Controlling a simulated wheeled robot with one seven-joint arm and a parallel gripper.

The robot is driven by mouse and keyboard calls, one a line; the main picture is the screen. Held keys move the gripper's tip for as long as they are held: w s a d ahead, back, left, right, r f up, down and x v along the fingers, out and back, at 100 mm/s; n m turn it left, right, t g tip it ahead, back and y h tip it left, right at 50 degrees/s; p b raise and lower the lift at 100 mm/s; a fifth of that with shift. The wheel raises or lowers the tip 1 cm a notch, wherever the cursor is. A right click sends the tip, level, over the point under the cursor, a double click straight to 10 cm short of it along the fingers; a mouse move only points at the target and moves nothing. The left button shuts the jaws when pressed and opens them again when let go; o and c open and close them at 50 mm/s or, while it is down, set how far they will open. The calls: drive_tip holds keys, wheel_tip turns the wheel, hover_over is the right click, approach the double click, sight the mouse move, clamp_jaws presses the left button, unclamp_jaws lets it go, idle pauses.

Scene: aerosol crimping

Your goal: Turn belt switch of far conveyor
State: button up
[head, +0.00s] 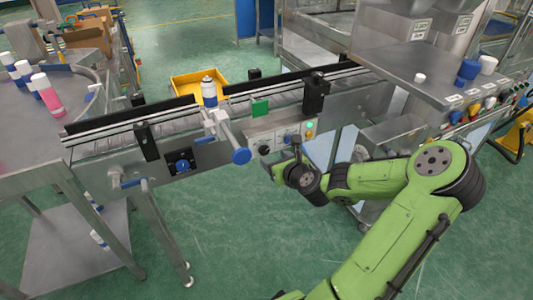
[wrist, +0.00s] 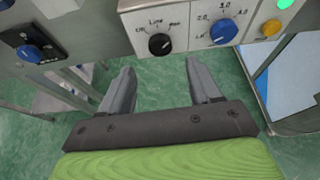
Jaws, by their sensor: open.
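The conveyor (head: 130,133) runs across the head view, with a control box (head: 255,142) on its near side. In the wrist view the box (wrist: 190,12) carries a black selector knob (wrist: 160,44) and a blue dial (wrist: 223,31). A separate blue rotary switch (head: 183,165) on a dark plate is left of the box; it also shows in the wrist view (wrist: 28,51). I cannot tell which is the belt switch. My gripper (wrist: 161,68) is open and empty, its fingers pointing towards the box just below the black knob, apparently apart from it.
A yellow button (wrist: 271,28) and a lit green lamp (wrist: 285,3) are on the box's right. A blue-ended handle (head: 241,155) juts out left of my gripper. A white-and-blue can (head: 209,92) stands on the conveyor. A steel machine (head: 400,75) stands right; green floor in front is clear.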

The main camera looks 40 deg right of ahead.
sight(265, 152)
drive_tip(key=b+x, duration=0.1)
drive_tip(key=x, duration=0.6)
drive_tip(key=shift+b, duration=0.35)
drive_tip(key=shift+c, duration=0.4)
drive_tip(key=c, duration=1)
